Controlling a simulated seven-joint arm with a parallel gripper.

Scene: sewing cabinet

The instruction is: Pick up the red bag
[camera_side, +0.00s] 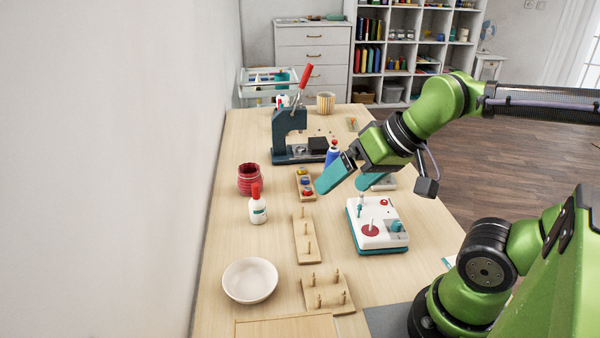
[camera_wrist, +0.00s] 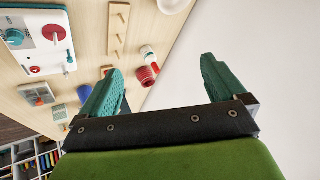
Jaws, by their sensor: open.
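The red bag (camera_side: 251,181), a small round dark-red pouch with an open top, stands on the left side of the table near the wall. It also shows in the wrist view (camera_wrist: 146,76), between the fingers in the picture but beyond them. My gripper (camera_side: 346,184) has teal fingers spread apart with nothing between them. It hangs above the table, to the right of the bag and clear of it. The open fingers also show in the wrist view (camera_wrist: 162,68).
A white bottle with a red cap (camera_side: 258,210) stands just in front of the bag. A tray of spools (camera_side: 305,184) and a blue bottle (camera_side: 331,157) are near my gripper. A press (camera_side: 289,130) stands behind; a white bowl (camera_side: 249,281) and peg racks (camera_side: 304,238) are in front.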

